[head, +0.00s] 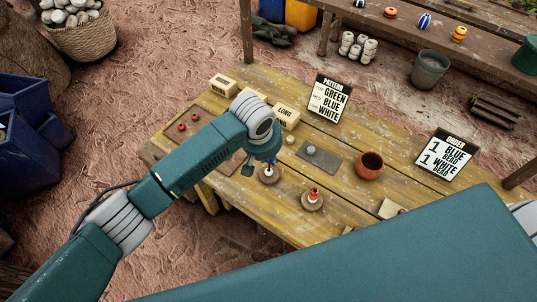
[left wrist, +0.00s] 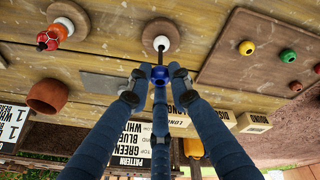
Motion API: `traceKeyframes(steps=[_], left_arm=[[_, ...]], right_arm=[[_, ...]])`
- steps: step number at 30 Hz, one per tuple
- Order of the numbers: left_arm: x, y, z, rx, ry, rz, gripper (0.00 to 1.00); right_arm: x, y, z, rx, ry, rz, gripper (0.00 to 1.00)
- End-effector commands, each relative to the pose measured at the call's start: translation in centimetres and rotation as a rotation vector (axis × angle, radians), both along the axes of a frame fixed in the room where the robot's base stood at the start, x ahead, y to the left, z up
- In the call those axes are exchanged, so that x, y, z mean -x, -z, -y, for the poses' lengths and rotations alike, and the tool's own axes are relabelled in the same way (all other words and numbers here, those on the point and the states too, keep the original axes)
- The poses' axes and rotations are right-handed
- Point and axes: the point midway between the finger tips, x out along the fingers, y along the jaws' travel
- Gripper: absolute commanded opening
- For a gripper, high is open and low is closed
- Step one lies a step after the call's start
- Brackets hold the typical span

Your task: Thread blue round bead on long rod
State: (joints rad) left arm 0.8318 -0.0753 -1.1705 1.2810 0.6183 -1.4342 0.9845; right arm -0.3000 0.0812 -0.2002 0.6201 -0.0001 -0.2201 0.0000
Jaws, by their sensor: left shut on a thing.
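My left gripper (head: 264,158) is shut on the blue round bead (left wrist: 160,74), which shows between the fingertips in the left wrist view. The long rod (left wrist: 161,50) stands on a round wooden base (head: 268,177), with a white bead (left wrist: 162,37) at its foot. The blue bead is right at the rod's tip; I cannot tell whether the tip is inside its hole. In the head view the gripper is above the rod and mostly hides the bead. My right arm crosses the lower right, but its gripper is out of view.
A second base (head: 313,202) holds a rod with a red bead. A clay pot (head: 369,165), a grey plate (head: 318,158), a pattern sign (head: 328,99) and an order sign (head: 446,160) stand to the right. A board (left wrist: 270,55) holds loose green, yellow and red beads. Labelled boxes line the back.

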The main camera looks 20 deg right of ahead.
Motion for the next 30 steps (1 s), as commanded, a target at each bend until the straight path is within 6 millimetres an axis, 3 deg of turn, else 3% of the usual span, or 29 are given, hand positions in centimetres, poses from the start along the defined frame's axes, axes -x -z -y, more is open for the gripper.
traceKeyframes(steps=[29,30], left_arm=[[0.01,0.54,-0.02,-0.001,0.000,0.000,0.07],[0.01,0.54,-0.02,-0.001,0.000,0.000,0.28]], right_arm=[[0.01,0.20,-0.04,0.000,0.001,0.000,0.40],[0.00,0.20,-0.05,0.000,0.001,0.000,0.40]])
